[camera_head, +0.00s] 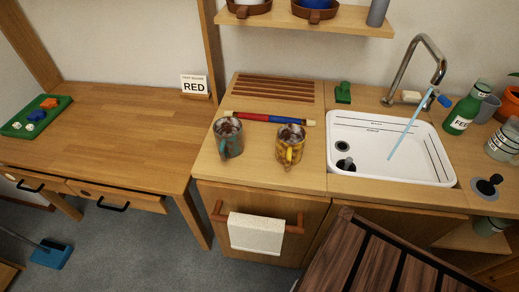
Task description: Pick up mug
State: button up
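Two mugs stand upright on the wooden counter left of the sink. The left one is a teal and brown mug (229,138) with a teal handle toward its lower left. The right one is a yellow and brown mug (290,145) with a yellow handle facing the front. Both look dark inside; the contents cannot be told. The mugs stand apart, with bare counter between them. My gripper is not in view.
A red and blue bar (268,118) lies behind the mugs. The white sink (440,165) with a tall faucet (425,55) is to the right. A dark slatted wooden piece (375,258) stands in front. A towel (257,233) hangs below the mugs. The left desk (130,125) is mostly clear.

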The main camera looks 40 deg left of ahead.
aim_at(290, 137)
jog(key=j+u, duration=0.2)
jog(key=u, duration=1.15)
